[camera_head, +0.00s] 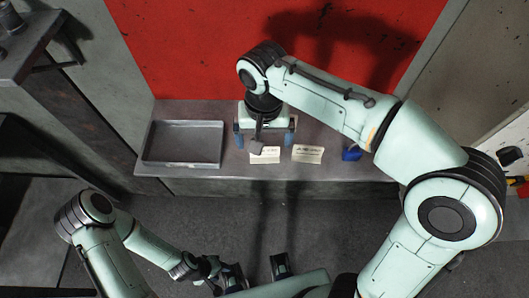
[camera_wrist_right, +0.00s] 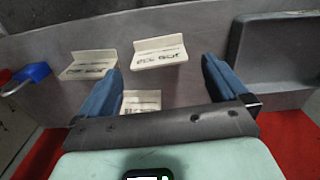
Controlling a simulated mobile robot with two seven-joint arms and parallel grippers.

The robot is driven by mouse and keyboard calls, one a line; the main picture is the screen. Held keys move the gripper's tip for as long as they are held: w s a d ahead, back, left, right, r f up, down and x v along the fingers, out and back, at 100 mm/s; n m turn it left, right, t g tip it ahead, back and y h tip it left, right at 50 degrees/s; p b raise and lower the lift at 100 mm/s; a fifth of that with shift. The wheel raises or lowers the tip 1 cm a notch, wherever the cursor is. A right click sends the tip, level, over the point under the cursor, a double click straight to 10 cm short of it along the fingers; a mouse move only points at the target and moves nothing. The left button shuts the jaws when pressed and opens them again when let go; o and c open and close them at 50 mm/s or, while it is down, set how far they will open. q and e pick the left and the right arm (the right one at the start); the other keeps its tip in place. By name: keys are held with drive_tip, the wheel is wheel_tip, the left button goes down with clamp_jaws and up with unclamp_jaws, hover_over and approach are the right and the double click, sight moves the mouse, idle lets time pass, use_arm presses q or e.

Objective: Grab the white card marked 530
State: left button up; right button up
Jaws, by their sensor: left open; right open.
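White cards with dark print lie on the grey bench. In the head view, one card (camera_head: 267,157) is just in front of my right gripper (camera_head: 264,139) and another card (camera_head: 308,154) is to its right. In the right wrist view, a card (camera_wrist_right: 160,53) lies ahead between the fingertips, a card (camera_wrist_right: 86,66) lies left, and a third card (camera_wrist_right: 143,99) sits between the fingers, partly covered by the gripper body. I cannot read which is marked 530. The right gripper is open and empty. My left gripper (camera_head: 257,270) is open at the bottom, away from the bench.
A grey tray (camera_head: 183,163) stands left on the bench (camera_head: 225,178); its edge shows in the right wrist view (camera_wrist_right: 237,48). A blue padlock (camera_head: 351,153) lies right of the cards. A red panel (camera_head: 190,50) rises behind the bench. Another grey table (camera_head: 30,45) is at upper left.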

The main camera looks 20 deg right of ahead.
sight(265, 156)
wheel_tip(265, 156, down, 6)
drive_tip(key=shift+d+r+b, duration=0.1)
drive_tip(key=shift+r+b, duration=0.05)
drive_tip(key=shift+b, duration=0.25)
drive_tip(key=c, duration=1)
